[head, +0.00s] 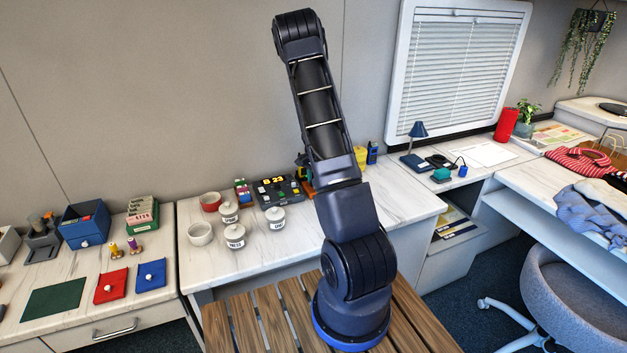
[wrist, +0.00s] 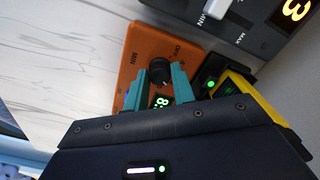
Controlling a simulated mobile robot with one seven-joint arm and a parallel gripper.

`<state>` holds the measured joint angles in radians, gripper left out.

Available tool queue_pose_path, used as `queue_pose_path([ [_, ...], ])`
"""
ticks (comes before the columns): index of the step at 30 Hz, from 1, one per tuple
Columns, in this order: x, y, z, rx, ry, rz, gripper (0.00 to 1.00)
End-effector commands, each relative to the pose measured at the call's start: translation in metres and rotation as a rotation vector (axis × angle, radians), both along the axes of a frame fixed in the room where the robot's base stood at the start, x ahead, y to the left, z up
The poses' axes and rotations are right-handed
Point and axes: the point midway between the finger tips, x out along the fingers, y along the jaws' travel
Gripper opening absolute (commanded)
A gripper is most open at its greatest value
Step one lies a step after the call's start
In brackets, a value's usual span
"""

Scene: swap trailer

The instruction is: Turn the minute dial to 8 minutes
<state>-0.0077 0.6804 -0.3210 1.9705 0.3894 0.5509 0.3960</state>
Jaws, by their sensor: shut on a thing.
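The minute dial (wrist: 160,70) is a black round knob on an orange panel (wrist: 133,50) lettered MIN and OFF in the wrist view. My gripper (wrist: 158,78) has teal fingertips on either side of the knob and is shut on it. A small green display (wrist: 161,101) sits between the fingers below the knob. It appears to read 8, and part of it may be hidden.
A dark panel (wrist: 225,35) with a white slider and a yellow 3 adjoins the orange panel. A yellow and black device (wrist: 240,90) with green lights is close to the right finger. In the head view, lidded jars (head: 235,237) stand at the counter's front left.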

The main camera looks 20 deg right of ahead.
Motion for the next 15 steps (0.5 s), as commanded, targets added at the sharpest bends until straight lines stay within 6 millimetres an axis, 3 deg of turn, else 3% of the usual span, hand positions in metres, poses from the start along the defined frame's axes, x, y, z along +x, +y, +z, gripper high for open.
queue_pose_path([
  [15,0.0021,-0.0015,0.0016,-0.003,-0.005,-0.071,0.02],
])
